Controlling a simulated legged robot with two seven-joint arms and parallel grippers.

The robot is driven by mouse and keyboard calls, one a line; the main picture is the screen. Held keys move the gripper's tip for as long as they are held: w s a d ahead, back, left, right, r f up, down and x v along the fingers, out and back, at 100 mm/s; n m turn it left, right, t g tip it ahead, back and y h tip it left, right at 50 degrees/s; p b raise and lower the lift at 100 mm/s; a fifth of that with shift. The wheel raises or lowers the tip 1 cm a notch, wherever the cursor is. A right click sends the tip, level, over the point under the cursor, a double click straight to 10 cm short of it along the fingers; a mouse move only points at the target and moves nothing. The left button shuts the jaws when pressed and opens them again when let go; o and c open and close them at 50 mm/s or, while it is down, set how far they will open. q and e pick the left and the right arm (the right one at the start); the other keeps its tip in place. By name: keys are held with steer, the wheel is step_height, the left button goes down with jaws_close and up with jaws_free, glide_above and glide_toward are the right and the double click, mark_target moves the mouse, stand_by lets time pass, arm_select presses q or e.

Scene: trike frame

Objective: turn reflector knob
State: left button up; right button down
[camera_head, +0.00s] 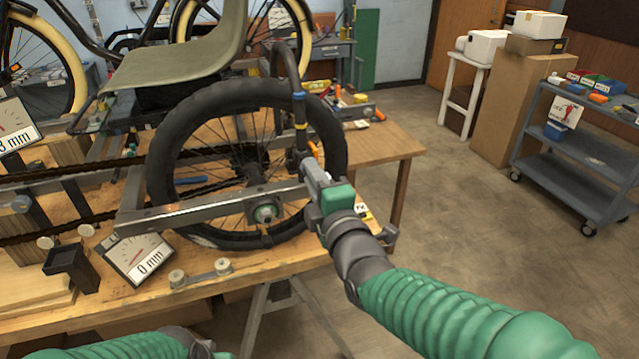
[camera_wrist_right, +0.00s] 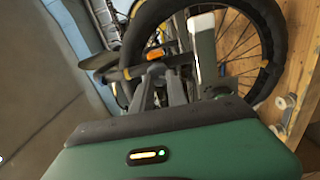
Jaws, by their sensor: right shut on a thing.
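The orange reflector (camera_head: 315,150) is at the right side of the trike's rear wheel (camera_head: 170,130), beside the curved black fender stay. It also shows in the right wrist view (camera_wrist_right: 155,54), just beyond the fingers. My right gripper (camera_head: 306,168) is shut at the lower end of this stay, just below the reflector. In the right wrist view my right gripper (camera_wrist_right: 160,85) has its fingers closed around a small dark part at the reflector, which I take for the reflector knob; the fingers mostly hide it. My left arm shows at the bottom edge, but its fingers are out of frame.
A metal frame bar (camera_head: 215,208) runs across the wheel to the hub. A grey cart (camera_head: 580,165) stands at the right. The floor between bench and cart is clear.

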steer(key=shift+w+d+r+n, duration=0.1)
steer(key=shift+w+d+n, duration=0.1)
steer(key=shift+n, duration=0.4)
steer(key=shift+a, duration=0.1)
